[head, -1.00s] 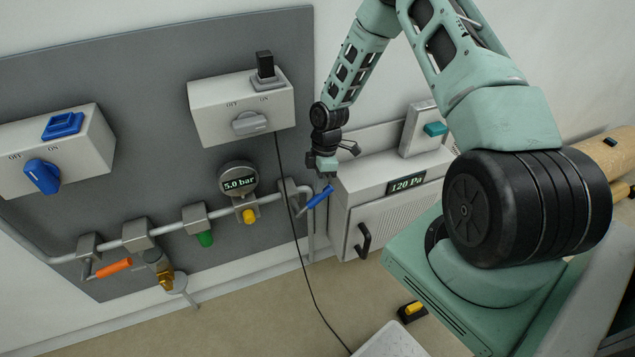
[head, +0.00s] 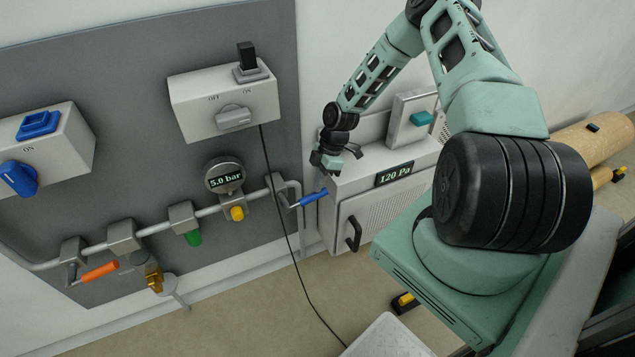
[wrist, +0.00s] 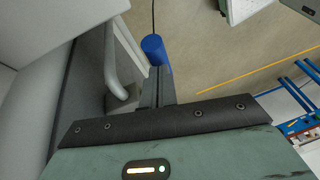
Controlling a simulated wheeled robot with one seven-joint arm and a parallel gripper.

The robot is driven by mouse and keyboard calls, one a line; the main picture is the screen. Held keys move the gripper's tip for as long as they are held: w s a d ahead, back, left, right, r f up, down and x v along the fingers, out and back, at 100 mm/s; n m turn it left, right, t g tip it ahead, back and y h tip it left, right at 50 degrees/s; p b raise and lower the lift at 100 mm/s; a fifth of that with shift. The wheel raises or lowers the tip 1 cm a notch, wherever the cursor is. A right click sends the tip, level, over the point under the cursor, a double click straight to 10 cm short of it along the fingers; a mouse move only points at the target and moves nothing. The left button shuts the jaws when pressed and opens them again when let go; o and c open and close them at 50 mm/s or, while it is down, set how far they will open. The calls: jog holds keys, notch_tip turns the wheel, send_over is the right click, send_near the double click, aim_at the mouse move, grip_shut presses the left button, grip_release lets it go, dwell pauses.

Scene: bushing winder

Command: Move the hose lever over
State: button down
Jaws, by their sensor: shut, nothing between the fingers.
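A lever with a blue handle (head: 313,197) sits at the right end of the grey pipe and points right, tilted slightly upward. Its blue end also shows in the wrist view (wrist: 153,48), just beyond my fingers. My gripper (head: 322,172) is shut and empty, just above the handle's right end. In the wrist view my closed fingers (wrist: 156,88) overlap the near side of the handle; I cannot tell whether they touch it. A lever with an orange handle (head: 100,272) is at the pipe's left end. No label shows which one is the hose lever.
A grey cabinet (head: 385,215) reading 120 Pa stands close to the right of the blue lever. A thin black cable (head: 281,195) hangs left of it. Above the pipe are a 5.0 bar gauge (head: 225,177) and a switch box (head: 222,103). The floor below is open.

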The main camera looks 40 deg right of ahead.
jog(key=shift+s+d+f, duration=0.1)
jog(key=shift+d+f, duration=0.15)
jog(key=shift+f, duration=0.05)
jog(key=shift+d+r, duration=0.2)
jog(key=shift+r, duration=0.25)
jog(key=v, duration=1.6)
jog(key=shift+a+r, duration=0.2)
jog(key=shift+r, duration=0.3)
jog(key=s+a+r+m+h+p, duration=0.1)
jog(key=s+a+r+m+p, duration=0.1)
jog(key=s+a+r, duration=0.6)
jog(key=s+a+r+m+h+p, duration=0.1)
jog(key=s+a+r, duration=0.7)
jog(key=a, duration=0.8)
jog(key=s+a+r+m+h+p, duration=0.2)
jog(key=s+a+r, duration=0.6)
jog(key=a, duration=0.4)
jog(key=shift+s+a+m+p, duration=0.15)
jog(key=shift+s+m+p, duration=0.3)
jog(key=shift+p, duration=0.3)
